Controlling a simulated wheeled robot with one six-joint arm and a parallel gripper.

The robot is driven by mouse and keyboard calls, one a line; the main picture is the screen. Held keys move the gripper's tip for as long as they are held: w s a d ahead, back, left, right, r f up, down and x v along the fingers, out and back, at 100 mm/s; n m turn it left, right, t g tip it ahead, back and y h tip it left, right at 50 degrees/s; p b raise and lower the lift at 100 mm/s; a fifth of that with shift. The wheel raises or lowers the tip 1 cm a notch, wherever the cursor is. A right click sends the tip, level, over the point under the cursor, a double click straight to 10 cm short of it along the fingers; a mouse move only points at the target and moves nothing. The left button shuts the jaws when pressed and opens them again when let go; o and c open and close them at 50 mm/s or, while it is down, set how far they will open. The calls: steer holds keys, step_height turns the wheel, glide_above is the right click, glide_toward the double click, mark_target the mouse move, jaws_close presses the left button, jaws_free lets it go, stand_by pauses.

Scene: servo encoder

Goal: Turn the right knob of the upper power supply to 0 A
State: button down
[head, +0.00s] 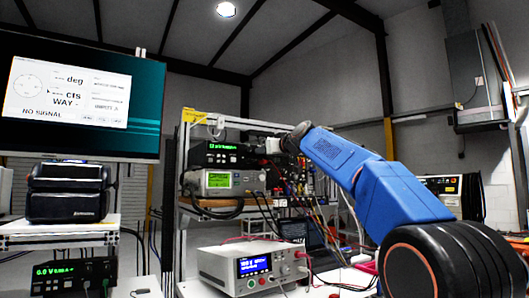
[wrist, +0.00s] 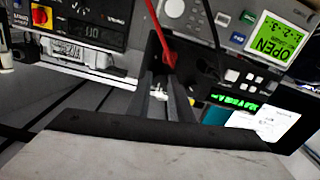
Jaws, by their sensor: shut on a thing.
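The upper power supply (head: 205,160) is a black unit with a green display, on top of a pale instrument on the rack in the head view. Its green display (wrist: 235,102) shows inverted in the wrist view. My gripper (head: 272,146) is at the right end of its front in the head view. In the wrist view my gripper (wrist: 160,93) has its two dark fingers close together and closed at the supply's front. The right knob is hidden between or behind the fingers. The current reading is too small to read.
A pale instrument (head: 222,182) with a green screen is directly below the supply; it also shows in the wrist view (wrist: 272,40). A red cable (wrist: 165,42) hangs close to the fingers. Cables crowd the rack's right side. A white bench unit (head: 215,265) stands lower in front.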

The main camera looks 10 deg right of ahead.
steer(key=shift+n, duration=0.3)
steer(key=c, duration=1.6)
jaws_free()
steer(key=shift+s, duration=0.1)
steer(key=v, duration=1.7)
steer(key=shift+s, duration=0.1)
